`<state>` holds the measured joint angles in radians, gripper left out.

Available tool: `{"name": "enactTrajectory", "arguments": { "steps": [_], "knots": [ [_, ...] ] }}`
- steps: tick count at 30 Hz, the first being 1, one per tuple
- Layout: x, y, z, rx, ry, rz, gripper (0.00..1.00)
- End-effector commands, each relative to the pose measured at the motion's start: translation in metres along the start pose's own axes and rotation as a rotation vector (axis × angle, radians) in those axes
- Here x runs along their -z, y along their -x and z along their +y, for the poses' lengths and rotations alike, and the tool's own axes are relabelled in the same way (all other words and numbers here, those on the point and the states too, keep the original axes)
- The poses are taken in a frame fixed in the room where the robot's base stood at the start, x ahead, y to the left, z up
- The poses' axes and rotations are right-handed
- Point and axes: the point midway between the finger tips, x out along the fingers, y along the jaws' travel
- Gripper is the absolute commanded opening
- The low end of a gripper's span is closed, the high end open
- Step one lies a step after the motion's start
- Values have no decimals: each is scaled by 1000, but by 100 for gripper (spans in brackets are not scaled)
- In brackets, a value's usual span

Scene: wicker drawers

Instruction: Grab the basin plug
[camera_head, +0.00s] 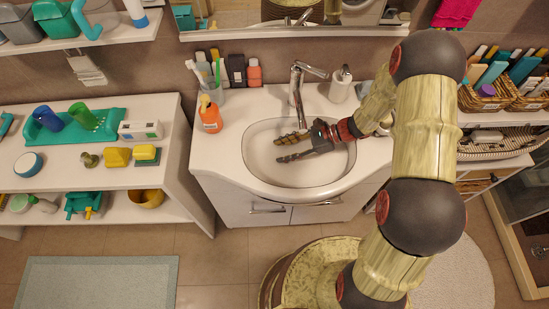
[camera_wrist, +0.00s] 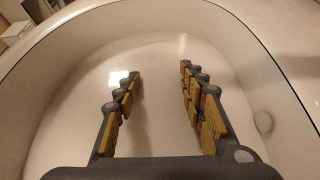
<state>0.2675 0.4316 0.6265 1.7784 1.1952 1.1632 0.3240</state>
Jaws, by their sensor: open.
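The white oval basin (camera_head: 300,180) is set in the counter, and its inside fills most of the wrist view (camera_wrist: 60,115). My gripper (camera_head: 278,150) is over the basin, fingers pointing left in the head view. In the wrist view my gripper (camera_wrist: 160,70) is open, with nothing between its fingers. A pale round fitting (camera_wrist: 264,121) shows on the basin surface, right of the right finger; I cannot tell if it is the plug, the drain or the overflow. In the head view my gripper and arm cover part of the basin, and no plug is clearly seen.
The metal faucet (camera_head: 297,95) stands just behind the basin. An orange bottle (camera_head: 210,118) and a cup with toothbrushes stand at the counter's left, and a soap dispenser (camera_head: 340,85) behind at right. A shelf unit (camera_head: 60,180) with several items is at left.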

Motion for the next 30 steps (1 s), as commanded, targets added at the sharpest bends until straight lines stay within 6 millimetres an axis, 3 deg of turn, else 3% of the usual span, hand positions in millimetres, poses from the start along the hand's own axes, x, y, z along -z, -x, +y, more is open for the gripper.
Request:
{"name": "enactTrajectory", "arguments": {
  "steps": [6,14,30],
  "knots": [
    [3,-34,0,-3,1,-1,41],
    [1,-38,-1,0,0,0,41],
    [2,-38,0,-1,0,0,11]
  ]
}}
